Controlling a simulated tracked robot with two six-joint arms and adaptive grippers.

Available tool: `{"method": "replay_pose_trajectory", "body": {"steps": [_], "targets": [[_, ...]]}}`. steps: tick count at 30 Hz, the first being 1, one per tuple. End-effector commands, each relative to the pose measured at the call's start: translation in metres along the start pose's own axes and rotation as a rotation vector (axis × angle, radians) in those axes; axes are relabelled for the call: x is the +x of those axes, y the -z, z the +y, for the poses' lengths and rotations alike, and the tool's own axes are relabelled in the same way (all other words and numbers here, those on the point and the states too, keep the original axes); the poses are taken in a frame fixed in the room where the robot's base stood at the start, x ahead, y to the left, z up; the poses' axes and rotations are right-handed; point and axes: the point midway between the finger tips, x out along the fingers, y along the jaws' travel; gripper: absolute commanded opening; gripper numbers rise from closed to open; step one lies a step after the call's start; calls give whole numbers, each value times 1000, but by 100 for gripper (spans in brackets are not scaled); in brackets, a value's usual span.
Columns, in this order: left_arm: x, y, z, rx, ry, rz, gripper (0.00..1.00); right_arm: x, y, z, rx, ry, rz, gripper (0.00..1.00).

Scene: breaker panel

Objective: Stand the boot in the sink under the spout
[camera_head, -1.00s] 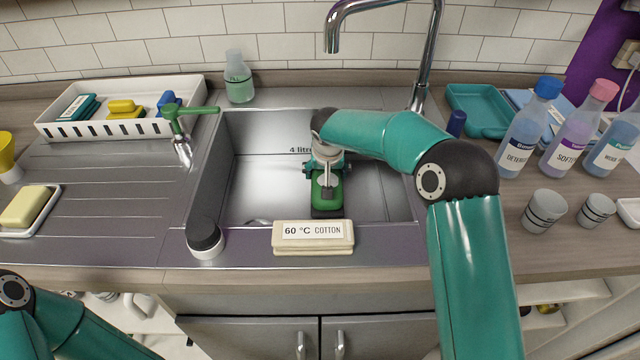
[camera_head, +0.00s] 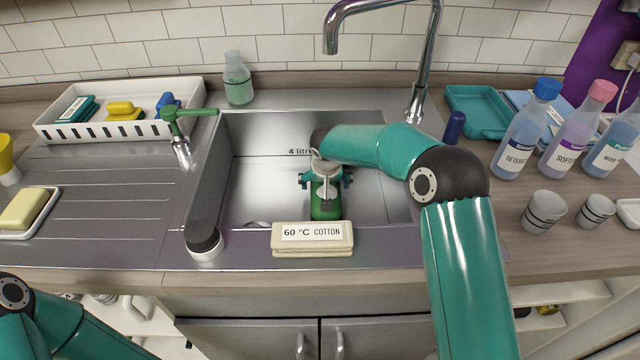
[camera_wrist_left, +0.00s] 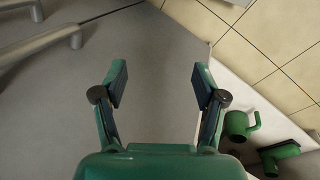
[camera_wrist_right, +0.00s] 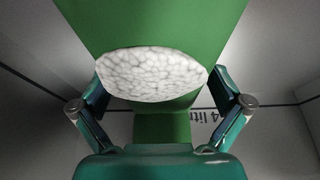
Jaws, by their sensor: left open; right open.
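The green boot (camera_head: 326,210) is in the sink basin (camera_head: 376,195), mostly hidden under my right arm. In the right wrist view, its fluffy white lining (camera_wrist_right: 152,75) shows at the opening, with green boot surface above and below it. I cannot tell whether it stands fully upright. My right gripper (camera_head: 326,182) is open, with its fingers apart on either side of the boot (camera_wrist_right: 162,128). The chrome spout (camera_head: 331,45) hangs above the back of the basin.
Bottles (camera_head: 528,125) and grey cups (camera_head: 543,212) stand on the right worktop.

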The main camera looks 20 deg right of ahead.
Motion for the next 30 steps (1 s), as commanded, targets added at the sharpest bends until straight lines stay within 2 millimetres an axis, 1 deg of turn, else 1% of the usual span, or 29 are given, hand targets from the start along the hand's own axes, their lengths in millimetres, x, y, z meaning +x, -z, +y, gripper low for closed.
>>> {"method": "replay_pose_trajectory", "body": {"steps": [4,8,11,18,22,26,30], "targets": [[-1,0,0,0,0,0,71,-3,1,0,0,0,1,100],[0,0,0,0,0,0,71,-17,1,0,-1,0,3,100],[1,0,0,0,0,0,71,-34,1,-1,-1,2,3,100],[2,0,-1,0,0,0,71,-83,1,-1,0,2,3,100],[2,0,-1,0,0,0,71,-104,1,-1,-1,2,3,100],[2,0,-1,0,0,0,71,-116,0,-1,-1,1,1,100],[2,0,-1,0,0,0,71,-121,0,-1,-1,1,0,100]]}}
